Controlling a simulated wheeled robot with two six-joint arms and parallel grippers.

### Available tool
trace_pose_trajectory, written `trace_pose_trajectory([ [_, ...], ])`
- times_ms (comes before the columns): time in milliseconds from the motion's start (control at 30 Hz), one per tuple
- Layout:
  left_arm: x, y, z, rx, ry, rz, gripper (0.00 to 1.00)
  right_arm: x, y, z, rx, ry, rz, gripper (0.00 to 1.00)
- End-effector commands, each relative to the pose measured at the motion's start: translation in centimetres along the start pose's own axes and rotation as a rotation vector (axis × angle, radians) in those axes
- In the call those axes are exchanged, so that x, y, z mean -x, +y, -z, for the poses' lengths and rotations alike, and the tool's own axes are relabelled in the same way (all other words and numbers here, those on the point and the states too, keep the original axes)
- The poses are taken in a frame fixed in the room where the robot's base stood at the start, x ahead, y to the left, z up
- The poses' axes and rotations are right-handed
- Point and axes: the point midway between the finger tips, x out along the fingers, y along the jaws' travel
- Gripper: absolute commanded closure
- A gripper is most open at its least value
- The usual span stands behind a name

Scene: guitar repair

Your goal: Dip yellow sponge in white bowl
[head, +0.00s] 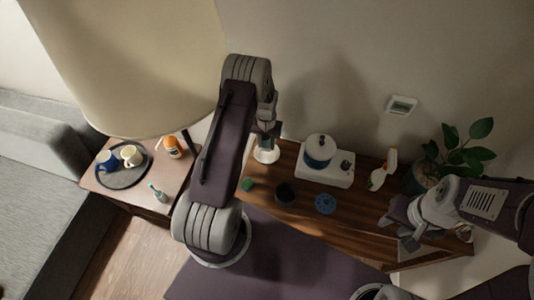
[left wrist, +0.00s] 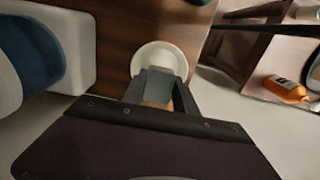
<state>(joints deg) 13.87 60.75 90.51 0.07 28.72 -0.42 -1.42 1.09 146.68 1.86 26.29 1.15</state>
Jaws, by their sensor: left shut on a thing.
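The white bowl (head: 265,155) stands at the left back of the wooden workbench, and it shows in the left wrist view (left wrist: 173,48) just beyond my fingertips. My left gripper (head: 268,132) is above the bowl, pointing down. In the left wrist view its fingers (left wrist: 157,95) are shut on a small block, the yellow sponge (left wrist: 157,104), which looks tan in the shade and is mostly hidden. I cannot tell whether the sponge touches the bowl. My right gripper (head: 398,228) looks open and empty at the bench's right end.
A potted plant (head: 455,155) stands right. A side table (head: 172,185) with a tray stands left.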

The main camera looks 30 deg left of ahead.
Motion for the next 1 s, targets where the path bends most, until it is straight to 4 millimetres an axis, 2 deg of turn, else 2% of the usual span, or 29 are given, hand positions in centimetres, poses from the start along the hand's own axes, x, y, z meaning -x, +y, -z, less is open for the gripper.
trace_pose_trajectory([
  [500, 0.2, 0.0, 0.0, 0.0, 0.0, 0.0, 0.98, 0.1, 0.0, 0.0, 0.0, 0.0, 0.0, 0.64],
  [833, 3.8, 0.0, 0.0, 0.0, -0.001, 0.0, 0.98, 2.9, -0.1, 0.3, 0.0, 0.0, 0.0, 0.64],
  [1000, 4.1, 0.0, 0.0, 0.0, -0.001, 0.0, 0.98, 3.0, -0.1, 0.3, 0.0, 0.0, 0.0, 0.64],
])
